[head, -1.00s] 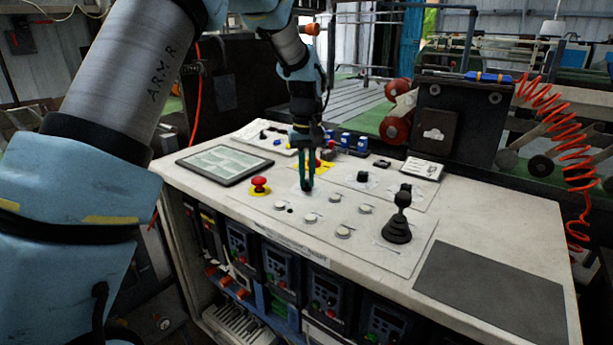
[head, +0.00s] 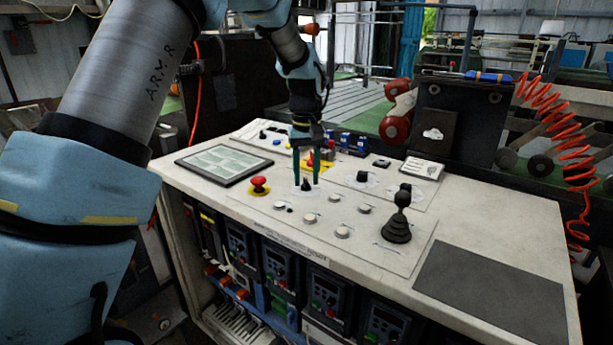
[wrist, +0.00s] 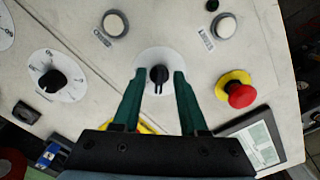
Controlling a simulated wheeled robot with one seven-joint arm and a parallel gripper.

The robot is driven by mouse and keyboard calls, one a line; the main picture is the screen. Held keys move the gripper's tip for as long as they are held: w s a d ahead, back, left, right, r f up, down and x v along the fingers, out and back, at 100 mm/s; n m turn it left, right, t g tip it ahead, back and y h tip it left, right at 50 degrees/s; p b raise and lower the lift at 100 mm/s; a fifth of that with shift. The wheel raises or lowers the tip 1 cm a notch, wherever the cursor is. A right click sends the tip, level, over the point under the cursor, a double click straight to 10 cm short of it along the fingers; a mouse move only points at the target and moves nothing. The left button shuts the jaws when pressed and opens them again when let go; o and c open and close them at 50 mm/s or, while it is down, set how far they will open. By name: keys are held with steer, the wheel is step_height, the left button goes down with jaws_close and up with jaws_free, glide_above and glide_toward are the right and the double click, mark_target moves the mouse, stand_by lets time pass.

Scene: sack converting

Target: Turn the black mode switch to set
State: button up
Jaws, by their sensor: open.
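A black rotary switch (wrist: 158,75) on a pale round dial plate lies between the fingertips in the wrist view. It also shows in the head view (head: 306,185). My gripper (wrist: 157,74) is open, with one green finger on each side of the knob and a gap on both sides. In the head view my gripper (head: 306,182) points down at the panel, its fingers apart around the knob. A second black rotary switch (wrist: 54,80) with a marked dial sits to the left in the wrist view. The lettering around the switch is too small to read.
A red emergency button (head: 259,184) stands left of the gripper. White push buttons (head: 342,232) lie in front. A black joystick (head: 399,220) stands to the right. A framed sheet (head: 224,162) lies at left. The panel's right front has a flat dark mat (head: 490,285).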

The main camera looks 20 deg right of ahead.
mark_target(307, 181)
step_height(307, 181, up, 10)
steer(key=b, duration=0.2)
steer(key=shift+r, duration=0.25)
steer(key=a+f+n, duration=0.1)
steer(key=a+f, duration=0.2)
steer(key=a, duration=0.8)
steer(key=a+f, duration=0.4)
steer(key=a, duration=0.7)
steer(key=s+a+f, duration=0.3)
steer(key=s+a, duration=0.2)
steer(key=a, duration=0.2)
steer(key=s+a+f+t, duration=0.1)
steer(key=s+a+f, duration=0.1)
steer(key=s+a, duration=0.3)
steer(key=shift+s+a+f+n+t, duration=0.3)
steer(key=shift+a+f+n, duration=0.1)
steer(key=shift+a, duration=0.85)
steer(key=shift+o, duration=0.2)
